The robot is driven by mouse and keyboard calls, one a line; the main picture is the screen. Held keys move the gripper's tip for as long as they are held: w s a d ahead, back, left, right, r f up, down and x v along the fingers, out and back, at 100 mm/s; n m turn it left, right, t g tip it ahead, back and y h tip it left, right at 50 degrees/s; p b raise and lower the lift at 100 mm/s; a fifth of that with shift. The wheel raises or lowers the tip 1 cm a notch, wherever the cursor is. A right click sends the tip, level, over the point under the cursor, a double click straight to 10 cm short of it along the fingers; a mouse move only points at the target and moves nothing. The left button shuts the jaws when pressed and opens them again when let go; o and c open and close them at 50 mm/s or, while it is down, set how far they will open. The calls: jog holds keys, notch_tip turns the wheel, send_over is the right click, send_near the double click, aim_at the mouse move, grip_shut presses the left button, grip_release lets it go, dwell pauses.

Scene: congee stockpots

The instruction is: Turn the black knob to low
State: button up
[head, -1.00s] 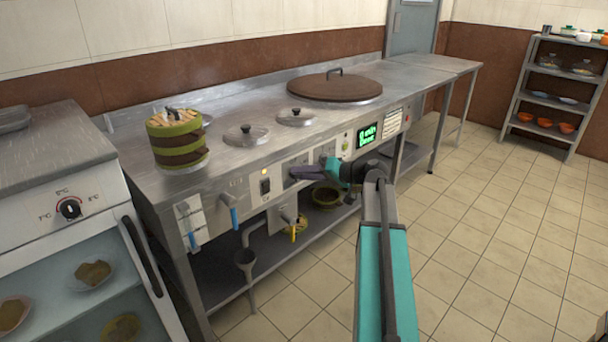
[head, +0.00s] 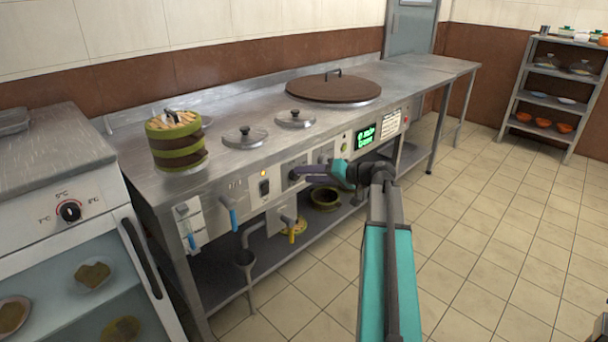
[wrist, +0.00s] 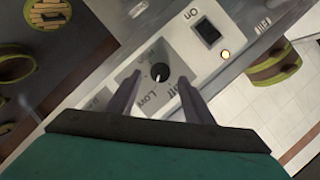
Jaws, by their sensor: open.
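A black switch (wrist: 208,32) marked "On" and a lit orange lamp (wrist: 225,55) are beside the knob plate. Blue-handled (head: 232,217) and yellow-handled (head: 292,233) taps stick out below the panel. A green display (head: 365,137) is to the right. The floor in front is clear.

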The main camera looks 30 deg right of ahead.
jog(key=p+v, duration=0.2)
jog(key=v, duration=0.9)
jog(key=shift+s, duration=0.2)
jog(key=shift+r, duration=0.1)
jog(key=w+a+f+g+p, duration=0.1)
jog(key=a+f+g+p, duration=0.5)
jog(key=a+f, duration=0.7)
jog(key=s+a+f+g+p, duration=0.25)
jog(key=a+f+p, duration=0.2)
jog(key=a, duration=0.25)
jog(key=s+a+f+g+p, duration=0.2)
jog(key=s+a+f+p, duration=0.15)
jog(key=a+f, duration=0.25)
jog(key=s+a+f+n+g+h+p, duration=0.1)
jog(key=s+a+f+g+h+p, duration=0.2)
jog(key=s, duration=0.4)
jog(key=s+a+f+n+g+p, duration=0.1)
jog(key=s+a+f+p, duration=0.15)
jog(key=s+a, duration=0.3)
jog(key=s+a+f+n+g+h+p, duration=0.1)
jog(key=s+p, duration=0.6)
jog(key=s, duration=0.9)
jog(key=shift+a+n+g+h, duration=0.25)
jog(key=shift+n+g+h, duration=0.35)
jog(key=shift+g+h, duration=0.95)
jog(key=shift+s+t+h, duration=0.1)
jog(key=shift+t+h, duration=0.15)
jog(key=shift+t, duration=0.05)
